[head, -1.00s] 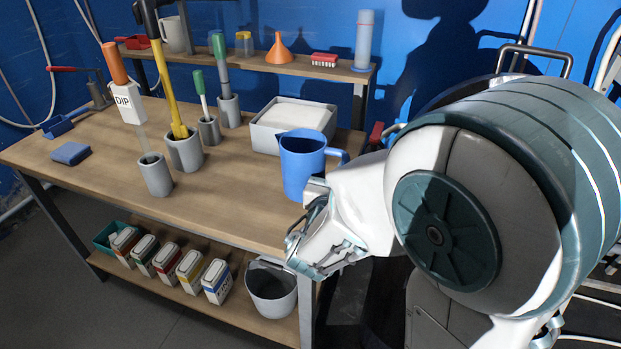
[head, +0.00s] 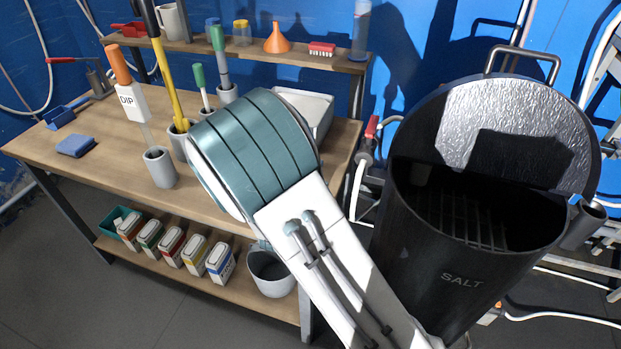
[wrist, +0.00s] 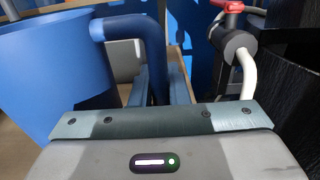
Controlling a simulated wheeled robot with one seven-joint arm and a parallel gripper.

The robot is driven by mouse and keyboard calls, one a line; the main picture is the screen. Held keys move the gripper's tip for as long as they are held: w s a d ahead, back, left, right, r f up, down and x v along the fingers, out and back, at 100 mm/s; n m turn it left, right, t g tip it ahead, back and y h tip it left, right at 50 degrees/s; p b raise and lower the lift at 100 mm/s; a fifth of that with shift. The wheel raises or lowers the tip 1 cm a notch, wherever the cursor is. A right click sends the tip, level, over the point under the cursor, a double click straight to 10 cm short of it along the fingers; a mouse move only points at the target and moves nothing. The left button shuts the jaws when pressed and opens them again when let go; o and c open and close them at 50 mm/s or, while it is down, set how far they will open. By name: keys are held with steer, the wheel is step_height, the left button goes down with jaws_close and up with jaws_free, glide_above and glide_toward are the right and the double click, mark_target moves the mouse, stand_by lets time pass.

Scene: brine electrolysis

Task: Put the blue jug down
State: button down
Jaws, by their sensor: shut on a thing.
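The blue jug (wrist: 50,70) fills the left of the wrist view, seen close up. Its handle (wrist: 150,45) runs down between the fingers of my gripper (wrist: 160,86), which is shut on it. In the head view my own arm covers both jug and gripper. The wooden workbench (head: 105,128) stands at the left in the head view. Whether the jug's base touches the bench is hidden.
A black salt bin (head: 445,275) with its lid (head: 470,110) raised stands at the right. A grey tray (head: 318,118), a grey cup (head: 160,168) and other tool holders stand on the bench. A red-handled valve (wrist: 230,6) is close by.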

steer(key=shift+w+a+f, duration=0.25)
steer(key=shift+f, duration=1.9)
steer(key=shift+f, duration=0.1)
steer(key=shift+f+b, duration=0.15)
steer(key=shift+b, duration=0.15)
steer(key=c, duration=1.4)
jaws_free()
